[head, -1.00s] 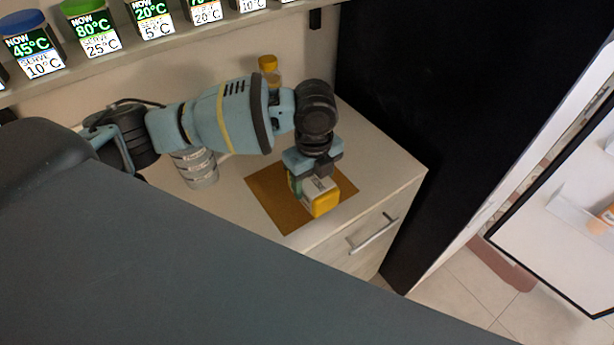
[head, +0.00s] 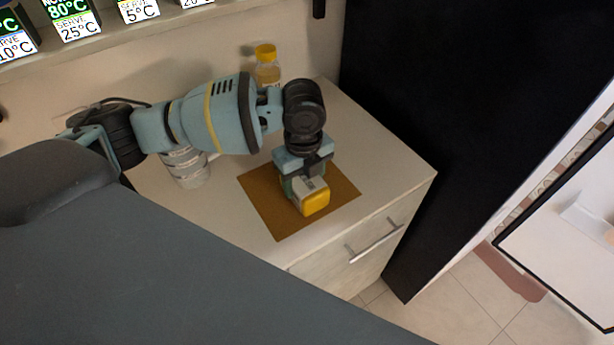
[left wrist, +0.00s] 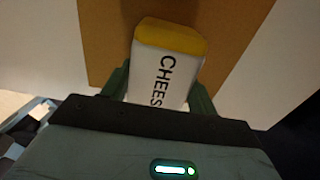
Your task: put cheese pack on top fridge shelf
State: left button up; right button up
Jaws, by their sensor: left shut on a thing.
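The cheese pack (head: 314,200) is a white and yellow block with a yellow end. It is at the brown mat (head: 262,205) on the counter; whether it touches the mat I cannot tell. My left gripper (head: 304,183) is shut on it from above. In the left wrist view the cheese pack (left wrist: 168,65) sits between the two green fingers, its lettering partly hidden by the gripper body. The fridge (head: 440,120) is a tall black body at the right. Its open door (head: 570,220) shows a white inner side at the right edge. The fridge shelves are not in view. My right gripper is not in view.
A bottle with a yellow lid (head: 266,65) stands at the back of the counter. A grey and white can (head: 187,168) stands under my left arm. A wall shelf (head: 110,35) holds several labelled dispensers. The counter (head: 385,165) is clear right of the mat.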

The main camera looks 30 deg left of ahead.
aim_at(305, 177)
pick_arm(q)
jog(key=shift+w+r, duration=0.1)
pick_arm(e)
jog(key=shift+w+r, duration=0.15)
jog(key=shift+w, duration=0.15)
pick_arm(q)
jog(key=o, duration=1.1)
jog(key=shift+o, duration=0.2)
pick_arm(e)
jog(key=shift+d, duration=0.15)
pick_arm(q)
notch_tip(305, 177, up, 11)
jog(key=p, duration=0.1)
jog(key=shift+o, duration=0.5)
jog(key=shift+r, duration=0.55)
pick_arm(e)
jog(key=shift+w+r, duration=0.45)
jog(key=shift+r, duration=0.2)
